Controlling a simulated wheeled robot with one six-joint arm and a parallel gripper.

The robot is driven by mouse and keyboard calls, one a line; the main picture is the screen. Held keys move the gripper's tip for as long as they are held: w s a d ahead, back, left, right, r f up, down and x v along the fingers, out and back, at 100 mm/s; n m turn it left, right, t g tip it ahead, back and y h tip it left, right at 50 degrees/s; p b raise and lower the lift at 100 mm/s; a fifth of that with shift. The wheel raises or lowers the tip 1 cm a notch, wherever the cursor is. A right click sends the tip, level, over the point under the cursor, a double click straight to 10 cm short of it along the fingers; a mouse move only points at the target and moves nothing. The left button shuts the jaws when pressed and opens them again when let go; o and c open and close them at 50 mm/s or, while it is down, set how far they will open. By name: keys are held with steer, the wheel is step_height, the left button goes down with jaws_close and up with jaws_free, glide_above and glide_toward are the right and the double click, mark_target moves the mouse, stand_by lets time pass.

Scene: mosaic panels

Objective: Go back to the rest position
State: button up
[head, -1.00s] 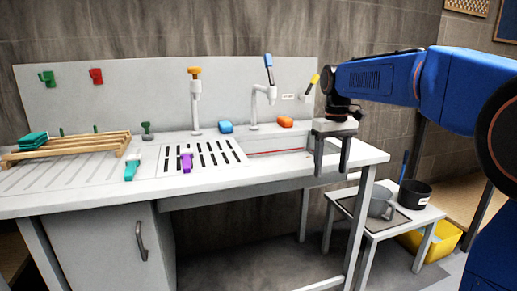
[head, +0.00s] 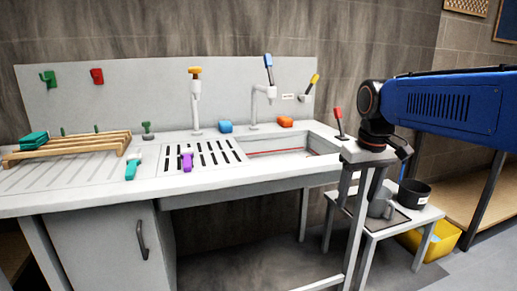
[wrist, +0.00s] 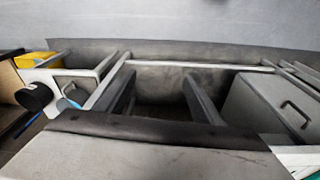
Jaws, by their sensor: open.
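My gripper (head: 358,200) hangs pointing down at the right front corner of the sink counter (head: 270,181), on the head view's right. Its two grey fingers are apart with nothing between them. In the wrist view my gripper (wrist: 160,88) also shows its fingers spread, with the floor and the counter's frame beyond. Whether the fingers are clear of the counter edge is hard to tell in the head view. My blue arm reaches in from the right.
A low side table (head: 415,214) holds a grey pitcher (head: 381,205) and a black pot (head: 414,194), close behind my gripper in the picture. A yellow bin (head: 443,240) is under it. A red-handled tap (head: 338,122) stands at the sink's right end. Floor in front is clear.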

steer(key=s+d+f+m+t, duration=0.1)
steer(key=s+f, duration=0.6)
steer(key=s, duration=0.3)
steer(key=s+d+f+m+t, duration=0.1)
steer(key=s+d+f+t, duration=0.1)
steer(key=s+f, duration=0.5)
steer(key=shift+s+d, duration=0.15)
steer(key=shift+s, duration=1.4)
steer(key=shift+r, duration=0.1)
steer(key=shift+c, duration=0.2)
